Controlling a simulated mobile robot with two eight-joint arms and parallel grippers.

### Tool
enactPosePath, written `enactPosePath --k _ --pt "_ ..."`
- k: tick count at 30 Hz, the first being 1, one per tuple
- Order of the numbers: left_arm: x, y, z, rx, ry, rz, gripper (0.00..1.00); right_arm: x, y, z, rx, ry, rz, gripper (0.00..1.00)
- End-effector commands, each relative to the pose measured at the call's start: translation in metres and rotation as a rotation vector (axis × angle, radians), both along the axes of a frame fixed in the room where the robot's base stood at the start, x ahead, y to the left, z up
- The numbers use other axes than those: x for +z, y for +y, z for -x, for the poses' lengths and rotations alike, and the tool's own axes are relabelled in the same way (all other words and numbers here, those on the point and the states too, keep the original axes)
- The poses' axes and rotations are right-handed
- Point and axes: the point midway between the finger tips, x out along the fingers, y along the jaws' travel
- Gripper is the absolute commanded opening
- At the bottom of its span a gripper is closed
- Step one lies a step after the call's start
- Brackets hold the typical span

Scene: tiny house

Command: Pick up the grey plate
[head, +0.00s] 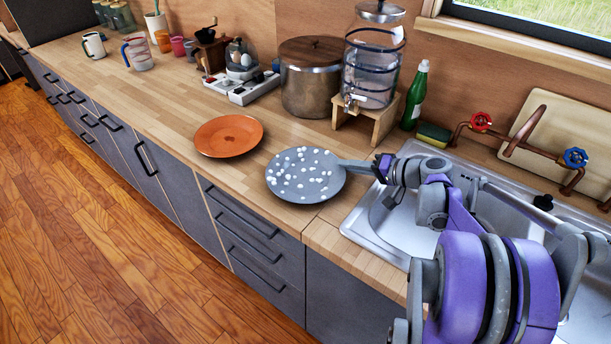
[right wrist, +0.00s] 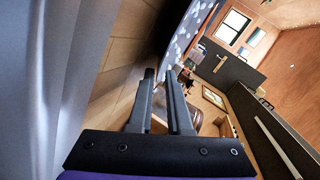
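The grey plate (head: 305,178) is round with white spots and is at the front edge of the wooden counter, right of an orange plate. In the head view I cannot tell whether it rests on the counter or is slightly raised. My right gripper (head: 350,164) reaches its right rim from the sink side. In the right wrist view, the fingers (right wrist: 160,78) are close together with the rim of the plate (right wrist: 185,38) between their tips, so the gripper looks shut on it. My left gripper is not in view.
The orange plate (head: 228,136) lies close by on the left. Behind are a steel pot (head: 309,88), a glass dispenser (head: 371,65) on a wooden stand and a green bottle (head: 415,97). The sink (head: 375,218) is on the right. Mugs stand farther left.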

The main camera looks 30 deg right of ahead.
Motion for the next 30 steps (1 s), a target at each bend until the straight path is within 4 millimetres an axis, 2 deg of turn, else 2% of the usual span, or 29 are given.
enactPosePath --k 3,10,13,30 --pt "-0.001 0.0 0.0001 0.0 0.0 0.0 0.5 -0.004 0.0043 -0.0088 0.001 0.0 0.0 0.17" --pt "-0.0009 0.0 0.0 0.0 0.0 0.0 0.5 -0.0043 0.0046 -0.0099 -0.001 0.0 0.001 0.17" --pt "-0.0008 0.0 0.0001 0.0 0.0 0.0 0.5 -0.0043 0.0044 -0.0098 -0.001 0.0 0.001 0.0" --pt "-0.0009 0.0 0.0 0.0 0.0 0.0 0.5 -0.0042 0.0042 -0.0096 -0.001 0.0 0.001 0.0"
